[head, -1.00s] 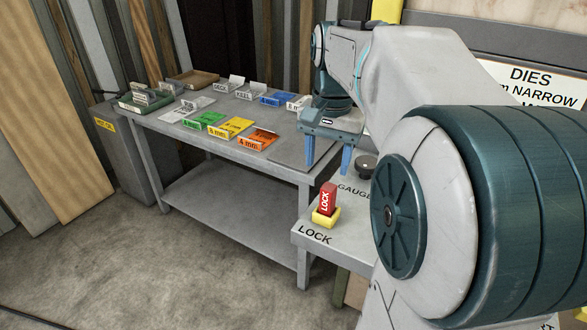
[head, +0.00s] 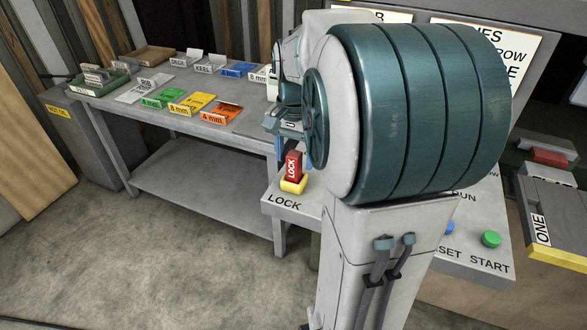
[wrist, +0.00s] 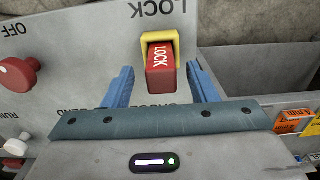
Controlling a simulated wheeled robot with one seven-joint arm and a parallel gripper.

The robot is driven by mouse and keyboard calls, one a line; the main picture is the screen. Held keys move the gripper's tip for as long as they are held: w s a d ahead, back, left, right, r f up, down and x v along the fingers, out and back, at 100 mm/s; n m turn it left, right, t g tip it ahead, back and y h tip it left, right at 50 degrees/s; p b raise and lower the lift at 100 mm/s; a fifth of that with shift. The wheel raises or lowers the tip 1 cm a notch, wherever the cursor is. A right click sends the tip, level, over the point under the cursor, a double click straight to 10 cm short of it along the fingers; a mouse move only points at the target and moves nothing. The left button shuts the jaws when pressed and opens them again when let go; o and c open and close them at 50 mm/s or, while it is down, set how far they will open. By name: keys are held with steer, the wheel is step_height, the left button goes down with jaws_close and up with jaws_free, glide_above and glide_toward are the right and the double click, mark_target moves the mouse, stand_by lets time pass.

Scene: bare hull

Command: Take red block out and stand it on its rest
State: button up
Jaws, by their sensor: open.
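The red block (head: 293,166), marked LOCK, stands upright in a yellow holder (head: 294,186) on the grey panel at the spot lettered LOCK. In the wrist view the red block (wrist: 161,68) sits in the yellow holder (wrist: 158,37), between and just beyond my blue fingers. My gripper (wrist: 165,80) is open, one finger on each side of the block with a gap to each, and holds nothing.
A grey table (head: 180,125) at left holds green, yellow, orange and blue labelled trays. The panel carries a green START button (head: 491,239) and a blue button. In the wrist view a red knob (wrist: 20,76) is at left. Bare floor lies in front.

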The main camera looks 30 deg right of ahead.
steer(key=shift+a+f, duration=0.1)
steer(key=shift+f, duration=1.4)
steer(key=c, duration=1.1)
steer(key=shift+r, duration=0.15)
